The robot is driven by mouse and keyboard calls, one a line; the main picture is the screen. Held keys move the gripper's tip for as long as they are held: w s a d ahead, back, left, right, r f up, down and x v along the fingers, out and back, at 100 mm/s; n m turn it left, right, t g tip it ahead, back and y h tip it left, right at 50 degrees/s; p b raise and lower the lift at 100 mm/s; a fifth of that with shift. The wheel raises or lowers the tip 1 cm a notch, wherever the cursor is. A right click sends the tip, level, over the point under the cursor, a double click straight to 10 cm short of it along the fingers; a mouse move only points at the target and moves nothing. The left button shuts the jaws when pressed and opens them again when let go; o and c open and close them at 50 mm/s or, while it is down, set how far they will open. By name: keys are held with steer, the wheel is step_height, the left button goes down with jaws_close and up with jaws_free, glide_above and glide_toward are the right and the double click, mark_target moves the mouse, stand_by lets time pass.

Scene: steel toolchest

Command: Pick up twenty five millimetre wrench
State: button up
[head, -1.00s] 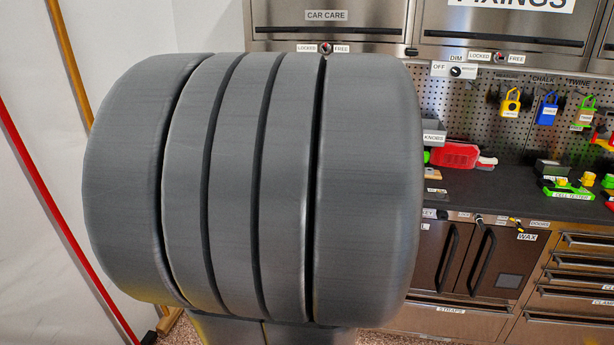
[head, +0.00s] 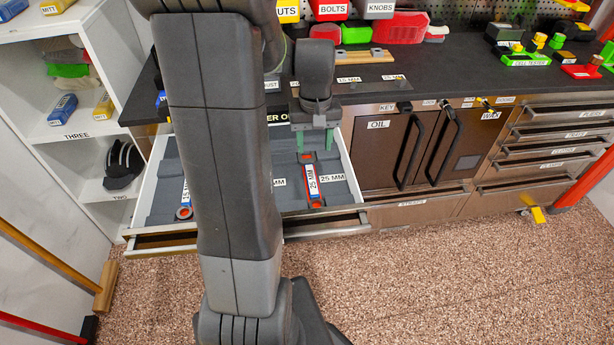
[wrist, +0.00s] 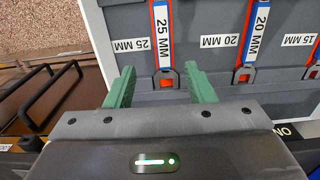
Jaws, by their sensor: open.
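The twenty five millimetre wrench (head: 311,182) has a blue and red handle with a white "25 MM" label. It lies in a grey slot of the open drawer (head: 354,217), and in the wrist view the wrench (wrist: 163,42) runs up the picture beside a matching tray label. My gripper (head: 315,138) hangs over the wrench's far end. In the wrist view my gripper (wrist: 160,82) is open, its green fingers apart on either side of the line of the wrench.
The twenty millimetre wrench (wrist: 258,42) lies one slot over. Another wrench (head: 184,198) shows at the drawer's left, partly behind my arm. The dark worktop (head: 430,85) is behind the drawer, and closed oil cabinet doors (head: 390,145) stand to its right.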

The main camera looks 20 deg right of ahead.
glide_above(312, 179)
steer(key=f, duration=0.6)
steer(key=shift+d, duration=0.2)
steer(key=shift+a+f, duration=0.15)
steer(key=shift+f, duration=1.3)
steer(key=shift+a+f, duration=0.1)
steer(key=shift+f, duration=1.3)
jaws_close()
